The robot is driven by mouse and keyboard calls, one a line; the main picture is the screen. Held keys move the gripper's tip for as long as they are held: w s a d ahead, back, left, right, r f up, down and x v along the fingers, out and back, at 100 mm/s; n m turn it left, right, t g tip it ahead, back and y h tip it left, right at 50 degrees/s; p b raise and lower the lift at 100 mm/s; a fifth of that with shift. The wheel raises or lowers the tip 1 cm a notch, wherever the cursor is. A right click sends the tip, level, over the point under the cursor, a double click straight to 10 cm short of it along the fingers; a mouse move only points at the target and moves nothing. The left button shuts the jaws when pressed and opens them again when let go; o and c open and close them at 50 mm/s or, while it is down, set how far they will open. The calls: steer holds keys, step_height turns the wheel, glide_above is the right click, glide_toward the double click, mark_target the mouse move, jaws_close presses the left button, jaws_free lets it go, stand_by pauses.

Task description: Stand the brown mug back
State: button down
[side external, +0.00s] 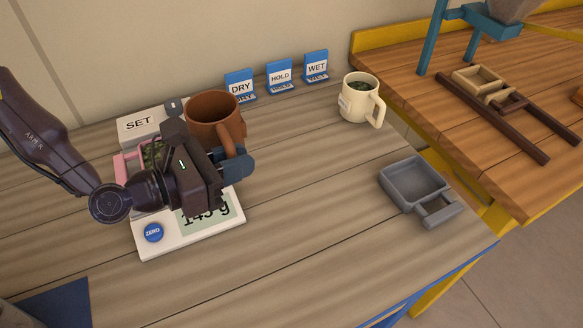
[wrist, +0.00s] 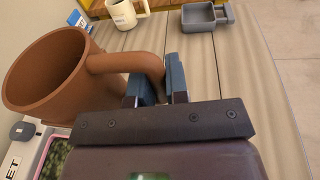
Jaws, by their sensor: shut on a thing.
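The brown mug (side external: 209,116) is in my gripper (side external: 232,166), near the SET box and the scale in the side view. In the wrist view, my gripper (wrist: 160,88) is shut on the handle of the brown mug (wrist: 58,85). The mug's open mouth faces up and left in the wrist view, and up in the side view. Whether its base touches anything is hidden behind my gripper and wrist.
A white scale (side external: 233,217) reads about 145 g; a pink tray (side external: 127,163) of green beans is partly hidden by my wrist. A SET box (side external: 141,124), DRY, HOLD (side external: 280,76) and WET signs, a cream mug (side external: 356,97) and a grey tray (side external: 412,184) stand around. The middle table is clear.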

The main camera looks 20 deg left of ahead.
steer(key=w+d+f, duration=0.2)
steer(key=w+f, duration=0.1)
steer(key=w+d+f, duration=0.2)
steer(key=w+f, duration=0.1)
steer(key=w+d+f, duration=0.3)
steer(key=w, duration=0.1)
steer(key=shift+w+f, duration=0.2)
steer(key=shift+f, duration=1.5)
steer(key=shift+f, duration=0.1)
steer(key=c, duration=1.1)
jaws_free()
steer(key=shift+f, duration=0.1)
